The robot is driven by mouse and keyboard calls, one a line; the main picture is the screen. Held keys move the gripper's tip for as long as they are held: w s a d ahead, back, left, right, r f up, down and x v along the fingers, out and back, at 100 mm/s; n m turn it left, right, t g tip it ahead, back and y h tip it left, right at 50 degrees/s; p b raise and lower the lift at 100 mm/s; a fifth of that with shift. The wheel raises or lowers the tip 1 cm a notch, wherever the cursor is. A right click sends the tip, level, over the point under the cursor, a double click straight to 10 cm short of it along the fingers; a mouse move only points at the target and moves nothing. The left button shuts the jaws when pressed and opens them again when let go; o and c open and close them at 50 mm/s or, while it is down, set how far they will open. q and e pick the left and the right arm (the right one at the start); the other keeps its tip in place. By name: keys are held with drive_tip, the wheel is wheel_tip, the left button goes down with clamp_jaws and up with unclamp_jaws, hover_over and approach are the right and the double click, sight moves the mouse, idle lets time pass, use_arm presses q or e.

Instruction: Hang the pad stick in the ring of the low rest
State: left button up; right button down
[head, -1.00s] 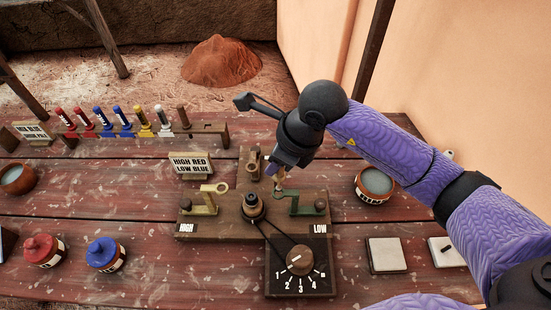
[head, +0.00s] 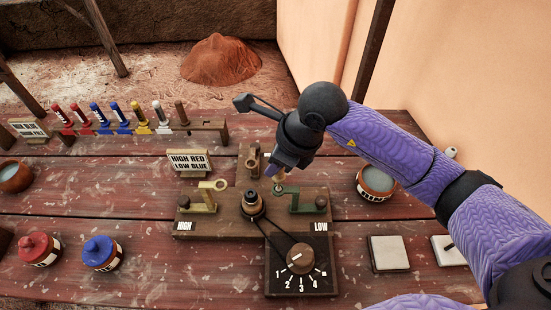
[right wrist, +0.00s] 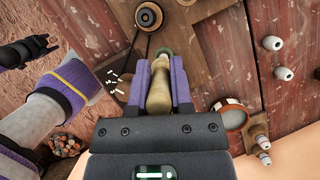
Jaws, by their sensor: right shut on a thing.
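My right gripper (head: 277,172) is shut on the pad stick (right wrist: 160,93), a tan wooden stick seen between its fingers in the right wrist view. It holds the stick upright, or nearly so, over the green low rest (head: 306,200), right of centre on the wooden board. The ring (right wrist: 166,52) of that rest shows just past the stick's far end in the right wrist view. The stick's lower end is at the ring; I cannot tell whether it is inside.
The brass high rest (head: 203,198) and a black spool (head: 252,205) stand left of the low rest. A dial plate (head: 300,270) is in front. A sign (head: 190,162), a rack of coloured sticks (head: 205,128), bowls, lidded pots and pale tiles (head: 388,253) stand around.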

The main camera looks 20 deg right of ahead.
drive_tip(key=shift+f+b, duration=0.4)
drive_tip(key=shift+f, duration=0.2)
use_arm(q)
drive_tip(key=shift+d+f, duration=0.4)
drive_tip(key=shift+f, duration=0.1)
drive_tip(key=shift+s, duration=0.1)
use_arm(e)
drive_tip(key=shift+f+b, duration=0.6)
drive_tip(key=shift+f, duration=0.1)
use_arm(q)
drive_tip(key=shift+a+f, duration=0.4)
drive_tip(key=shift+f, duration=0.2)
use_arm(e)
drive_tip(key=shift+f+b, duration=0.4)
use_arm(q)
drive_tip(key=shift+s+d+f, duration=0.1)
drive_tip(key=shift+d+f, duration=0.2)
drive_tip(key=shift+f, duration=0.1)
